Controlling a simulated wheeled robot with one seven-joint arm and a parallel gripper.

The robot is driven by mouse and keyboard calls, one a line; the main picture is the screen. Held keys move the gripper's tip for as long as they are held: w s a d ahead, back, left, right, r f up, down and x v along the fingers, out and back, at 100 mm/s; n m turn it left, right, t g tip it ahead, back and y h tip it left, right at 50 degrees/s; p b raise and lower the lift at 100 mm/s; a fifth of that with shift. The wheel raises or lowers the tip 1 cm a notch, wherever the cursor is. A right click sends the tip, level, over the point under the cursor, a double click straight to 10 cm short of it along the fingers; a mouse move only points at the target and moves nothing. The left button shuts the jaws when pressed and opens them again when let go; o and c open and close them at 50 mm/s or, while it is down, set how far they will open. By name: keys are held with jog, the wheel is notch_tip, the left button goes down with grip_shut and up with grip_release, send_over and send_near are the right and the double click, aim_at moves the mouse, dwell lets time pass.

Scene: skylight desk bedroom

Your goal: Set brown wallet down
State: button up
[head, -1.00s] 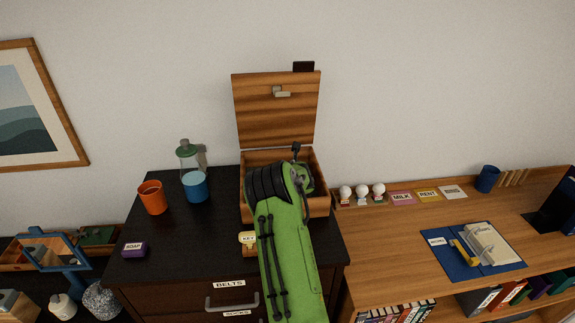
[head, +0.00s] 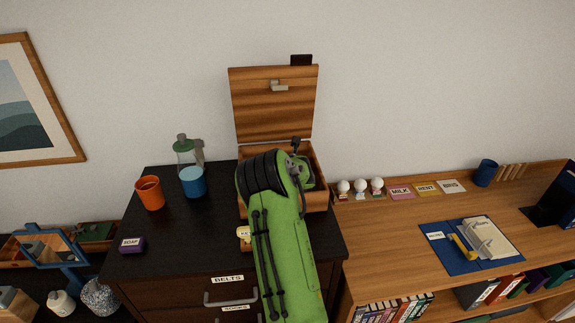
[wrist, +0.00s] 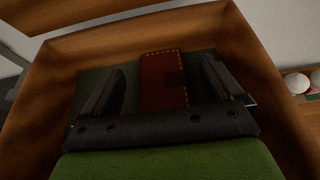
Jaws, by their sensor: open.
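The brown wallet (wrist: 163,80), with pale stitching along its edge, lies inside the open wooden box (wrist: 80,42) on a dark green lining. It shows only in the wrist view, and its near end is hidden behind my gripper. My gripper (wrist: 167,78) is open inside the box, one finger on each side of the wallet, with a gap showing on both sides. In the head view the box (head: 318,195) stands on the dark dresser with its lid (head: 272,105) raised. My green arm covers much of it there and hides the fingers.
On the dresser (head: 185,235) stand an orange cup (head: 150,192), a blue-bottomed bottle (head: 192,181) and a purple soap box (head: 132,245). A key-labelled item (head: 244,235) is beside my arm. The desk (head: 390,235) at right holds small figures, cards and a blue mat (head: 455,262).

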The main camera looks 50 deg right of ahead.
jog(key=v, duration=0.4)
jog(key=shift+s+a+f+b, duration=0.1)
jog(key=shift+s+a+b, duration=0.15)
jog(key=shift+b, duration=0.05)
